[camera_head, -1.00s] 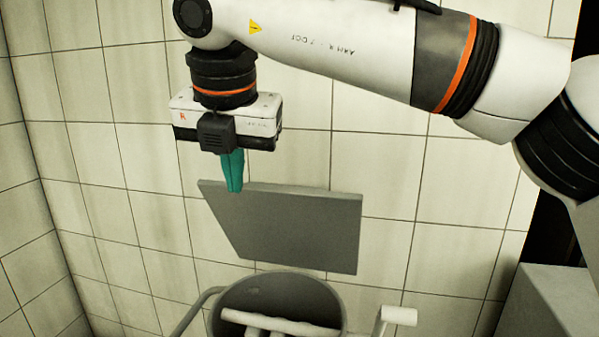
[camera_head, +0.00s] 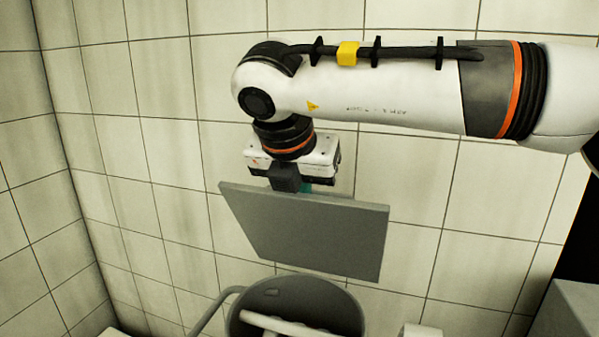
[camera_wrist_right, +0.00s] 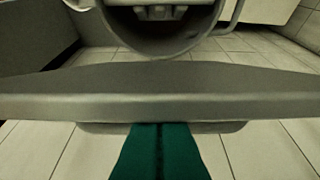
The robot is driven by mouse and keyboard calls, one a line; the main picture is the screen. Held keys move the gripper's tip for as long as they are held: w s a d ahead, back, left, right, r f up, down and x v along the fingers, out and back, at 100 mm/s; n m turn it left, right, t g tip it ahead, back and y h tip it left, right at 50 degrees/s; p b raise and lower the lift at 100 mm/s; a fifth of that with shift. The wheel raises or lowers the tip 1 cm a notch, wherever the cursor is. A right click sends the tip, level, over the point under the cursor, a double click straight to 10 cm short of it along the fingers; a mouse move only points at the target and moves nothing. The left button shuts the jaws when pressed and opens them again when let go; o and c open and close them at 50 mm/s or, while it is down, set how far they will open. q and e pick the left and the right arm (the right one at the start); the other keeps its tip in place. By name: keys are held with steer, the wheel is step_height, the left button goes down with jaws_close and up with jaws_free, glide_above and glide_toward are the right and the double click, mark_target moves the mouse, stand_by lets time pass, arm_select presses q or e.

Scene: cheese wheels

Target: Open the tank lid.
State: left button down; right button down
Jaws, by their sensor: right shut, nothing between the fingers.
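The tank lid (camera_head: 310,235) is a flat grey panel standing steeply tilted above the round grey tank (camera_head: 345,302). The tank's mouth is uncovered, and pale bars show inside it. My right gripper (camera_head: 306,188) is at the lid's upper edge on the wall side, its fingers mostly hidden behind the panel. In the right wrist view its teal fingers (camera_wrist_right: 161,128) are shut and empty, with their tips right at the lid (camera_wrist_right: 160,106). I cannot tell whether they touch it. The tank (camera_wrist_right: 160,35) shows beyond the lid there. My left gripper is not in view.
A tiled wall (camera_head: 480,265) stands close behind the lid and my right arm. A grey bent rail (camera_head: 213,312) runs at the tank's left side. A pale cylindrical piece (camera_head: 420,331) is at its right. A grey box (camera_head: 566,312) stands at the lower right.

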steer(key=shift+f, duration=0.1)
steer(key=w+d+r+g+y+p, duration=0.1)
steer(key=w+d+r+g+p, duration=0.1)
steer(key=w+p, duration=0.6)
steer(key=shift+w+d+g, duration=0.45)
steer(key=shift+w+g, duration=0.05)
steer(key=shift+r+p, duration=0.1)
steer(key=shift+p, duration=0.2)
